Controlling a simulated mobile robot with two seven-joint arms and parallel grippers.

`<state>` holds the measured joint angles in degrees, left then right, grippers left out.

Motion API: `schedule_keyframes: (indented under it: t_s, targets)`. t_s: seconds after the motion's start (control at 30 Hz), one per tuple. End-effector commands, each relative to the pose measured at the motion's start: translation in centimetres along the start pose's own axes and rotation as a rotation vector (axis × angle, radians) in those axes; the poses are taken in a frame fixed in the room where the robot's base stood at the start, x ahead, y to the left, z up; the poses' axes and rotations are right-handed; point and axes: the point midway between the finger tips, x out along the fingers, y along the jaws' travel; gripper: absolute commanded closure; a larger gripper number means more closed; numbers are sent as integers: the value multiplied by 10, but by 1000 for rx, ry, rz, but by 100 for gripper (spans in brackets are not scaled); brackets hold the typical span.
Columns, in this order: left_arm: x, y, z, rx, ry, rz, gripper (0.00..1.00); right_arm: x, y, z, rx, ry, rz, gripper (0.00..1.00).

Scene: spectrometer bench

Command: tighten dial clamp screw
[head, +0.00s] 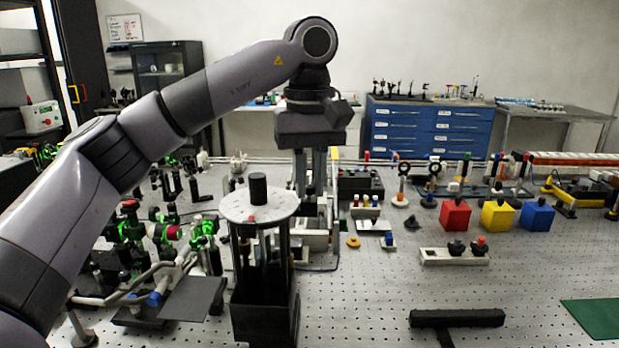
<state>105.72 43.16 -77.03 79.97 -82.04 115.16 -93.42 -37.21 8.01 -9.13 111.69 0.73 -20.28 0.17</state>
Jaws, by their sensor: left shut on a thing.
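A round pale dial (236,207) sits level on a dark upright stand (262,312) at front centre. A black knob (258,187) stands on top of it. My left gripper (311,190) points straight down just behind and right of the dial. Its fingers are closed on a small dark piece, partly visible between the fingertips. I cannot tell whether this piece is the clamp screw. The dial's rim and stand hide part of the area below the fingers. No clamp screw can be picked out for certain. My right gripper is not in view.
Crowded optics with green lit parts (205,228) fill the bench to the left. Red (455,216), yellow (497,217) and blue (537,217) blocks stand to the right. A black T-shaped bar (457,318) lies in front. The perforated bench top is mostly clear at right front.

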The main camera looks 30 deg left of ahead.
Motion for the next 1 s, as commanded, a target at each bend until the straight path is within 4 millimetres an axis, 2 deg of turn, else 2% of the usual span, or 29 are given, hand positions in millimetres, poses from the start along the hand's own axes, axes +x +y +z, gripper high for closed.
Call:
schedule_keyframes:
  t_s: [0.37, 0.4, 0.47, 0.77, 1.0]
  targets:
    - [-1, 0, 0, 2, 0, 3, 100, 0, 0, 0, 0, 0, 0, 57]
    - [-2, 0, 0, 2, 0, 3, 73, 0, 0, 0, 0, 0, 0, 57]
    - [-1, 0, 0, 2, 0, 3, 57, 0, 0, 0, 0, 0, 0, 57]
    - [-1, 0, 0, 2, 0, 1, 57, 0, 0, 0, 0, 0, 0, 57]
    - [-17, 0, 0, 2, 2, 2, 57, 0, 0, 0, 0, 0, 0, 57]
